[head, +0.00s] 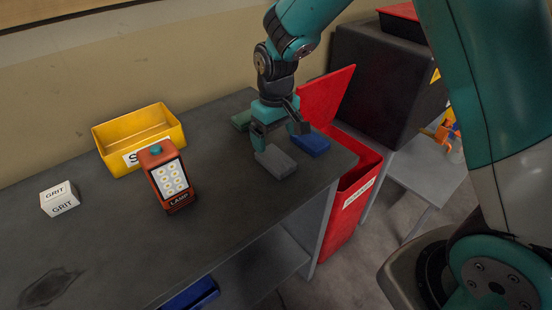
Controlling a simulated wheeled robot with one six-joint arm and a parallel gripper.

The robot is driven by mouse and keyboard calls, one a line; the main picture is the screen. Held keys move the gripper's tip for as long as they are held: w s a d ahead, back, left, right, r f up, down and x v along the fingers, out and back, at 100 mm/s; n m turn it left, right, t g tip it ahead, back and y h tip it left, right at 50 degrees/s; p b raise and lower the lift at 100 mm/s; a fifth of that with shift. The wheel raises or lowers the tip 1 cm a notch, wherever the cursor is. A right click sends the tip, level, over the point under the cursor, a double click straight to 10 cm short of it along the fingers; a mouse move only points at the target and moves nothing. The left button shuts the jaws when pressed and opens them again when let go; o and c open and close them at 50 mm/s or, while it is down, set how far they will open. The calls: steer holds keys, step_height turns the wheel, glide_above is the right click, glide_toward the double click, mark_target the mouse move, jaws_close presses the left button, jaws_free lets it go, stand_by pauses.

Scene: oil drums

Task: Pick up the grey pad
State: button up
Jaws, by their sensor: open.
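The grey pad (275,162) lies flat on the dark workbench (110,232) near its right end. My gripper (279,140) points down just above and behind the pad, with its fingers apart and nothing visible between them. One finger comes down at the pad's left far corner; I cannot tell whether it touches. A blue pad (311,144) lies close to the right of the grey pad. A green pad (241,120) lies behind and to the left, partly hidden by my gripper.
An orange lamp (170,177), a yellow bin (138,136) and a white grit box (59,199) stand to the left on the bench. A red bin (346,208) with a raised lid stands beyond the right edge. The bench's front middle is clear.

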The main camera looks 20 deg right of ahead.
mark_target(275, 158)
steer(key=f, duration=0.2)
steer(key=f+p, duration=0.1)
steer(key=f, duration=0.3)
steer(key=shift+s+a+f, duration=0.15)
steer(key=shift+s+f, duration=0.15)
steer(key=shift+c, duration=0.2)
steer(key=c, duration=0.9)
